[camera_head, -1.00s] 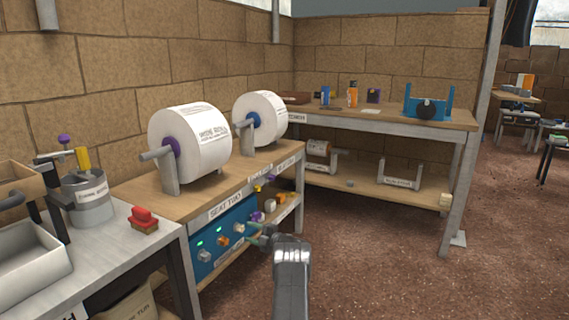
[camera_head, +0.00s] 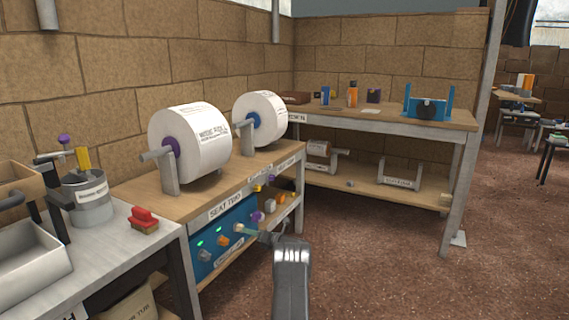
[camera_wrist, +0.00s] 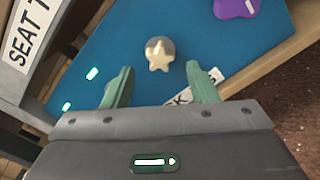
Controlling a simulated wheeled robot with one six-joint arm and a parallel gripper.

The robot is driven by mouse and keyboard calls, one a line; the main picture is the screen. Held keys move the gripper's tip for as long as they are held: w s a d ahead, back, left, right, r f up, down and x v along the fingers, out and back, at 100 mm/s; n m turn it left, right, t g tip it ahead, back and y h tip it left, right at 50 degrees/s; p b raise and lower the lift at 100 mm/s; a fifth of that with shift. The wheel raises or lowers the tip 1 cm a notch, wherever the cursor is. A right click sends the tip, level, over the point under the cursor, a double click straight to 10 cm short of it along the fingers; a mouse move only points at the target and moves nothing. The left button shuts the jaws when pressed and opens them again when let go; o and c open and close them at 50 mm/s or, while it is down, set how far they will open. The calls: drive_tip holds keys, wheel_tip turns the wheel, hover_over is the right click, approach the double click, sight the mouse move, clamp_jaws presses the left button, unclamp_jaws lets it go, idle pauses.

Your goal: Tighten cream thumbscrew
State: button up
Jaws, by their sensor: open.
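In the head view the cream thumbscrew (camera_head: 239,228) sits between the orange and purple knobs, partly beside my fingers. My gripper (camera_wrist: 160,74) is open, with green fingers apart and nothing between them. In the wrist view the knob lies just beyond the fingertips, roughly centred between them; I see no contact. In the head view my gripper (camera_head: 247,232) reaches in from the right, close to the panel.
An orange knob (camera_head: 223,241) and a purple knob (camera_wrist: 236,6) flank it on the blue panel (camera_wrist: 110,40). A wooden shelf edge (camera_wrist: 275,45) runs along the panel. Paper rolls (camera_head: 208,140) stand on the bench above. Floor to the right is clear.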

sight(240, 228)
drive_tip(key=n, duration=0.6)
drive_tip(key=shift+n, duration=0.3)
drive_tip(key=shift+x, duration=2.05)
drive_tip(key=c, duration=0.9)
drive_tip(key=shift+c, duration=0.2)
